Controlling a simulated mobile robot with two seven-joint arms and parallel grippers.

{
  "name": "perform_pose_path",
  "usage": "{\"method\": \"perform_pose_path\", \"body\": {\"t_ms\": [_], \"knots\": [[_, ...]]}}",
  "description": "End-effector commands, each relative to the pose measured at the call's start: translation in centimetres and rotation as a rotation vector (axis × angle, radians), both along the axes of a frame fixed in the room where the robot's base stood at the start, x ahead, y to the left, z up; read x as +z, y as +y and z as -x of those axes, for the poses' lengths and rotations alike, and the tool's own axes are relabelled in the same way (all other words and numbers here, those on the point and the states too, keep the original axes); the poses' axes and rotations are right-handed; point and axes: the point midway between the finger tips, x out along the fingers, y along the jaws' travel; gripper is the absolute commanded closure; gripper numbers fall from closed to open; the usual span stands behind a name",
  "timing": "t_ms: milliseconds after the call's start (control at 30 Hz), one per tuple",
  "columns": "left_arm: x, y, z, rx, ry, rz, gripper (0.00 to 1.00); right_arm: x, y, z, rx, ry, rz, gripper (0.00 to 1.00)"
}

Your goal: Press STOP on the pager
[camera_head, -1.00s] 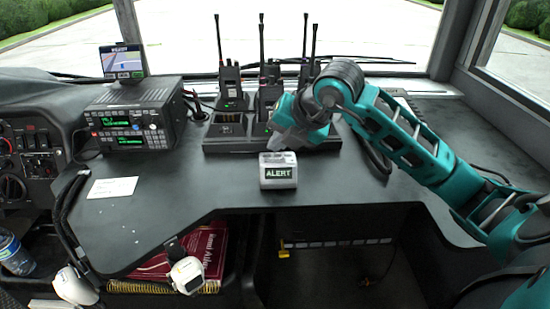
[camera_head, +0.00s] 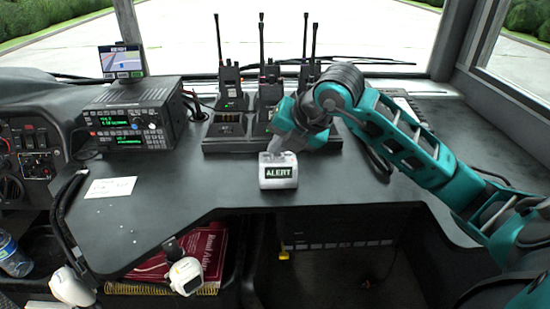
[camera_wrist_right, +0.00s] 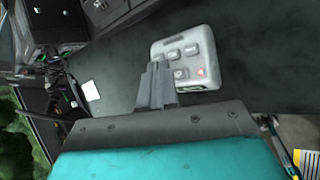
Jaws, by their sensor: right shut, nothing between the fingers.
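The pager (camera_head: 278,172) is a small light grey box on the dark desk, its front screen reading ALERT. In the right wrist view the pager (camera_wrist_right: 187,57) shows its top face with several grey buttons and one red-marked button (camera_wrist_right: 200,71). My right gripper (camera_head: 275,150) is shut and empty, just behind and above the pager. In the right wrist view the shut fingers (camera_wrist_right: 154,72) reach to the pager's left edge, beside the buttons; I cannot tell whether they touch it. The red-marked button is uncovered. My left gripper is not in view.
A charger rack (camera_head: 222,145) with several handheld radios stands behind the pager, close to my right arm. A radio unit (camera_head: 133,118) and a white card (camera_head: 110,187) are at the left. The desk left of the pager is clear; its front edge is close.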

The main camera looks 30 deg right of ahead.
Motion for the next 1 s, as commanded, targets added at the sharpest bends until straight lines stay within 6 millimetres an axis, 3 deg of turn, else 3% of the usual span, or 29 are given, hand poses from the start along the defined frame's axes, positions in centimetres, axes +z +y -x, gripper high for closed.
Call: {"method": "perform_pose_path", "body": {"t_ms": [700, 1000], "knots": [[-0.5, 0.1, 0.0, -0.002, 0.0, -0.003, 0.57, -0.5, 0.1, 0.1, 0.0, 0.001, 0.0, 1.0], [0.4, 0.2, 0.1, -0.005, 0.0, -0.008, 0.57, 0.8, -0.1, -0.1, 0.0, 0.001, 0.001, 1.0]]}}
